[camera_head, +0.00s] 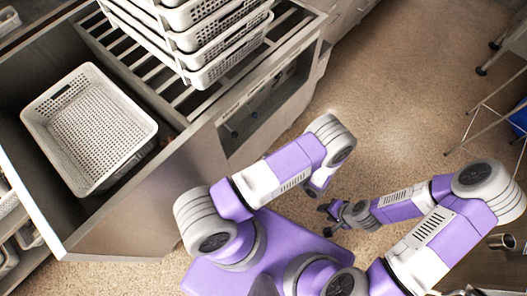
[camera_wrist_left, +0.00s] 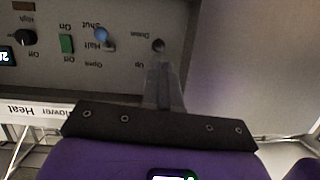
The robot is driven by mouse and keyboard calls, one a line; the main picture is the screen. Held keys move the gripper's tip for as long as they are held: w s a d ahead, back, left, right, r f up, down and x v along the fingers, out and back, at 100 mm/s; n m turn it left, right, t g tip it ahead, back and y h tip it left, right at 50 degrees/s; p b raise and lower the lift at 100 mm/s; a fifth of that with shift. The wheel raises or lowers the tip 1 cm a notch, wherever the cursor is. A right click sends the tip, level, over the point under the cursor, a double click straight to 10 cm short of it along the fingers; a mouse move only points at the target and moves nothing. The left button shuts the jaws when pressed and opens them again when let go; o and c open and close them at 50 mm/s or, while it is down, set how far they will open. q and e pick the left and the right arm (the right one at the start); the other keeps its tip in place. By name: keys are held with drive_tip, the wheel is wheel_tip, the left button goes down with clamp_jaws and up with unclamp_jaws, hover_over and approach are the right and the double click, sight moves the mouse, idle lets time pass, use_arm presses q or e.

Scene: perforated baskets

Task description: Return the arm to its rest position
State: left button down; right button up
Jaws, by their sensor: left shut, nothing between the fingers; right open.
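My left arm, purple and white, bends at a grey elbow (camera_head: 331,137) in the head view, its forearm foreshortened and pointing down. My left gripper (camera_wrist_left: 162,68) is shut and empty in the left wrist view, in front of a grey control panel (camera_wrist_left: 90,75); I cannot tell whether it touches the panel. In the head view the left gripper is mostly hidden below the forearm. My right arm reaches in from the right. My right gripper (camera_head: 327,219) is open and empty, close to the left forearm.
A white perforated basket (camera_head: 121,167) sits in a metal-walled bay (camera_head: 112,237) at left. Stacked white baskets (camera_head: 232,68) stand on a slatted rack (camera_head: 174,96). A metal cabinet (camera_head: 240,158) is close to the left arm. Brown floor (camera_head: 395,85) is open beyond; a wire-legged stand (camera_head: 483,110) is at right.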

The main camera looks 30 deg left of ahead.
idle(0.7)
use_arm(q)
wheel_tip(320, 180, down, 5)
drive_tip(key=w+d+m+t+h+p, duration=0.1)
drive_tip(key=w+m+h, duration=0.2)
drive_tip(key=m+h, duration=0.5)
drive_tip(key=s+d+r+m+g+h, duration=0.1)
drive_tip(key=s+d+r+m+h, duration=0.1)
drive_tip(key=s+h, duration=0.3)
drive_tip(key=s+d+r+m+g+h, duration=0.2)
drive_tip(key=s+d+r+h, duration=0.1)
drive_tip(key=s+d+h, duration=0.1)
drive_tip(key=shift+s+d+r+m+h+p, duration=0.25)
drive_tip(key=shift+s+d+m+h+p, duration=0.15)
drive_tip(key=shift+s+h, duration=0.55)
idle(4.4)
